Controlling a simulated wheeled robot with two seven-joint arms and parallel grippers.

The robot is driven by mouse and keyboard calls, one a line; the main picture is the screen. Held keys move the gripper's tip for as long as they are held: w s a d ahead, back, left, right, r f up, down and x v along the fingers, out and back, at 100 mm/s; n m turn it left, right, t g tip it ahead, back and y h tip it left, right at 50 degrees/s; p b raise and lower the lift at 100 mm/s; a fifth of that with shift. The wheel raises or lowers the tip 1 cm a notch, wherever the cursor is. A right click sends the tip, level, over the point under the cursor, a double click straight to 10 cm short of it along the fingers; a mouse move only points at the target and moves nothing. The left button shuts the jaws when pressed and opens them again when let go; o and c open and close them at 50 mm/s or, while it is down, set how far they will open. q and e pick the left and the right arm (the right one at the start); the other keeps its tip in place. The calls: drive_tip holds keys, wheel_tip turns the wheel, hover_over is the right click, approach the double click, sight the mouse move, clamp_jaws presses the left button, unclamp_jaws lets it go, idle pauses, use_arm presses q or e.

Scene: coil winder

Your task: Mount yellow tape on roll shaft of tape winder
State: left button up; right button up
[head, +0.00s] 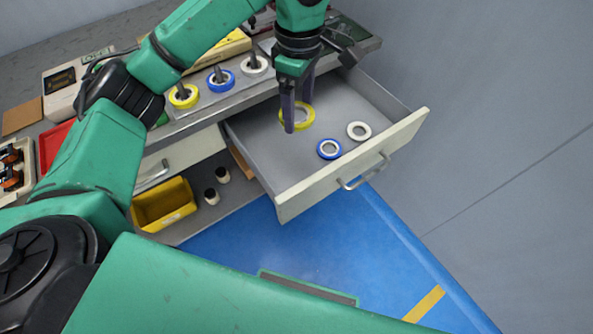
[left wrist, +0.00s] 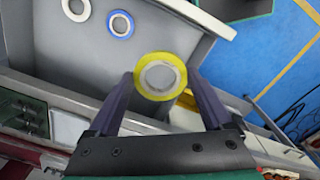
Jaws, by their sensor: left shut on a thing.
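The yellow tape (head: 311,117) is a ring with a pale core, held between the two dark fingers of my left gripper (head: 296,110) over the open drawer. In the left wrist view the same yellow tape (left wrist: 160,57) sits between the fingertips of my left gripper (left wrist: 160,85). It looks larger than the other rolls in the drawer, so it seems raised off the drawer floor. On the bench, several upright dark shafts carry a yellow roll (head: 184,102), a blue roll (head: 221,86) and a white roll (head: 255,70). My right gripper is not in view.
The open drawer (head: 283,172) also holds a blue tape (head: 320,150) and a white tape (head: 358,125). A yellow bin (head: 165,208) sits on the lower shelf beside two small dark-topped spools. The blue floor in front is mostly clear.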

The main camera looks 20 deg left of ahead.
use_arm(q)
drive_tip(key=b, duration=0.2)
hover_over(298, 170)
wheel_tip(298, 170, down, 8)
wheel_tip(298, 170, down, 12)
drive_tip(key=shift+r, duration=0.15)
drive_tip(key=shift+f, duration=0.25)
drive_tip(key=o, duration=1.2)
drive_tip(key=shift+o, duration=0.2)
drive_tip(key=shift+r, duration=0.1)
wheel_tip(298, 170, up, 15)
drive_tip(key=shift+s+a+f, duration=0.15)
drive_tip(key=shift+a+f, duration=0.05)
drive_tip(key=shift+a, duration=0.05)
